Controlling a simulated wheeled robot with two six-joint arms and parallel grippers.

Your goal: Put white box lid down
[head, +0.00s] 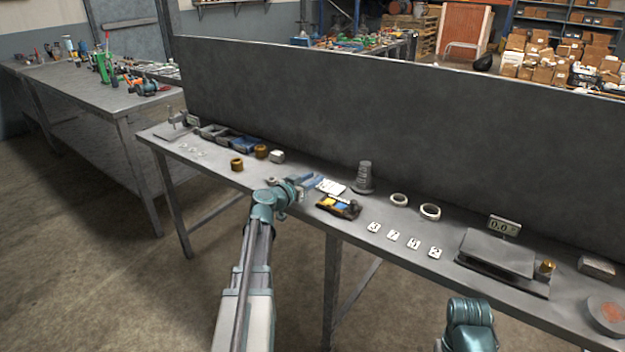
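My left arm reaches over the grey bench from below. Its gripper (312,181) is low over the bench top, left of centre, with blue fingers pointing right. A small flat white piece (332,187) lies at or just beyond the fingertips. I cannot tell whether it is the white box lid, or whether the fingers touch it. The finger gap is too small to judge. Part of my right arm (470,325) shows at the bottom right, in front of the bench; its fingers do not show.
On the bench (300,205) are a dark tray (339,207), a stack of grey weights (363,178), two white rings (430,211), several number tiles (393,235) and a scale (497,253) with a brass weight (546,268). A tall dark panel (400,120) stands behind.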

